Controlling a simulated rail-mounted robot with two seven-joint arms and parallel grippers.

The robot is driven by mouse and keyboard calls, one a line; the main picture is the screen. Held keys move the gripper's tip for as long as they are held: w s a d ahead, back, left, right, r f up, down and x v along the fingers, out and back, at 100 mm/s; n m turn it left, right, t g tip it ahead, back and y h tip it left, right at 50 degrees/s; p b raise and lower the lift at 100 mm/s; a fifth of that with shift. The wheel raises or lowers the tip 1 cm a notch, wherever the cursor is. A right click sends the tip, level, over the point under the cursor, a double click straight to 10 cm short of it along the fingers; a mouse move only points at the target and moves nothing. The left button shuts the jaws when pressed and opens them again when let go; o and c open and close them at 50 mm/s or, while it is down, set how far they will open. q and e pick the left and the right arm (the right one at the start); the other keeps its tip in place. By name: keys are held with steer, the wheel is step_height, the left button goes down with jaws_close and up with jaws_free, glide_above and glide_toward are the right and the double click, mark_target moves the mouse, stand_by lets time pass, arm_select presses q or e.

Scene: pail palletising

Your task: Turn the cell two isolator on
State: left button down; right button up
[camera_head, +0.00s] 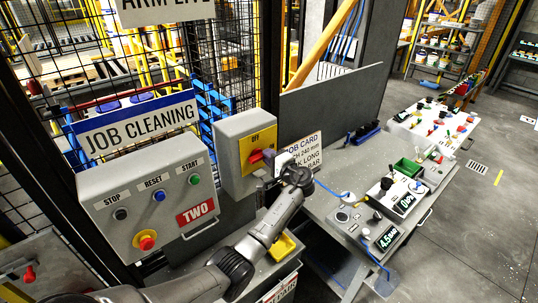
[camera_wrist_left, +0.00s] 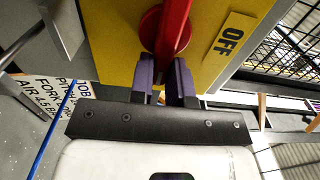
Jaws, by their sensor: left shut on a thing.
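The isolator (camera_head: 231,129) is a grey box with a yellow plate and a red rotary handle (camera_head: 257,157), right of the cell two button box (camera_head: 134,190). My left gripper (camera_head: 269,160) reaches it from the lower right and is shut on the handle. In the left wrist view, the red handle (camera_wrist_left: 174,28) lies between the purple fingertips (camera_wrist_left: 163,78), against the yellow plate (camera_wrist_left: 110,40). A yellow OFF label (camera_wrist_left: 230,35) sits beside the handle. The handle's far end is cut off by the frame's top edge. My right gripper is not in view.
A JOB CLEANING sign (camera_head: 136,124) stands above the button box. A job card (camera_head: 306,150) is just behind my gripper. A grey bench (camera_head: 330,212) with instruments and a blue hose lies to the right. Wire fencing is behind; open floor is at far right.

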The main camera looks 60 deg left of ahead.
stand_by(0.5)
arm_select(q)
steer(key=c, duration=1.1)
jaws_free()
steer(key=shift+w+d+b, duration=0.2)
steer(key=shift+d+b, duration=0.25)
steer(key=shift+d, duration=1.85)
steer(key=shift+w+d+b, duration=0.25)
steer(key=shift+d+b, duration=0.2)
steer(key=shift+d, duration=1.85)
steer(key=shift+w+d+b, duration=0.2)
steer(key=shift+d+b, duration=0.25)
steer(key=shift+d, duration=1.85)
